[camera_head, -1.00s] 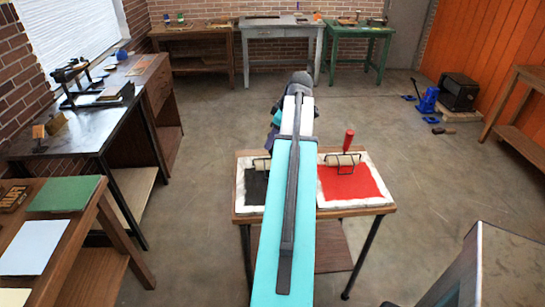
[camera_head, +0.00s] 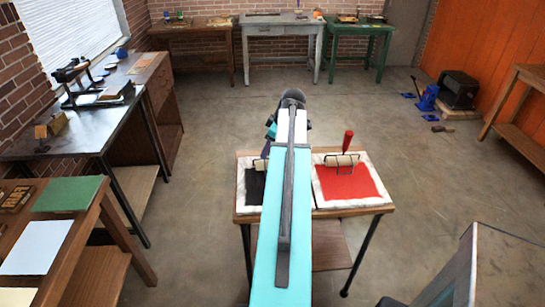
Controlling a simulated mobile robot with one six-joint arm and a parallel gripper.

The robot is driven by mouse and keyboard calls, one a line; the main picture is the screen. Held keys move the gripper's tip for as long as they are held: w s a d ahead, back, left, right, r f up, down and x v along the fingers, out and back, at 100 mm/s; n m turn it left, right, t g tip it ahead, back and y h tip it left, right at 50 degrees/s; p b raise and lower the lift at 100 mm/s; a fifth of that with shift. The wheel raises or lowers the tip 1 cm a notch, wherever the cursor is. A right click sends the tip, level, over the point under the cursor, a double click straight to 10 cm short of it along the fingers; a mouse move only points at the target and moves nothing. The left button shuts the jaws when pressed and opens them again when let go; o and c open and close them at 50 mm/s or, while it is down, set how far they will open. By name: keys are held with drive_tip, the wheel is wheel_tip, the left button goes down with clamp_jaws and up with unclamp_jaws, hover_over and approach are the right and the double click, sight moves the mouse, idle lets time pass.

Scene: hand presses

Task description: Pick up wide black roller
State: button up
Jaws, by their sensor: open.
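The black ink slab (camera_head: 254,188) lies on the left part of the small wooden table in front of me. A roller (camera_head: 258,165) rests at its back edge, with a pale barrel showing. My arm covers its right side, and a dark upright part above it may be its handle. My teal arm reaches forward over the table's middle. My gripper is hidden behind the arm, so its place against the roller cannot be seen.
A red-handled roller (camera_head: 348,143) stands on the red ink slab (camera_head: 352,183), right of my arm. Workbenches line the left and back. A grey cabinet-like block (camera_head: 500,265) stands at the near right.

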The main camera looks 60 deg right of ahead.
idle(0.3)
drive_tip(key=c, duration=1)
drive_tip(key=shift+r, duration=0.15)
drive_tip(key=shift+c, duration=0.2)
drive_tip(key=shift+r+b, duration=0.8)
drive_tip(key=shift+r, duration=0.65)
drive_tip(key=s+d+r+b, duration=0.2)
drive_tip(key=s+b, duration=0.2)
drive_tip(key=s, duration=1.2)
drive_tip(key=shift+d, duration=0.2)
drive_tip(key=shift+w+f, duration=0.1)
drive_tip(key=shift+w, duration=0.05)
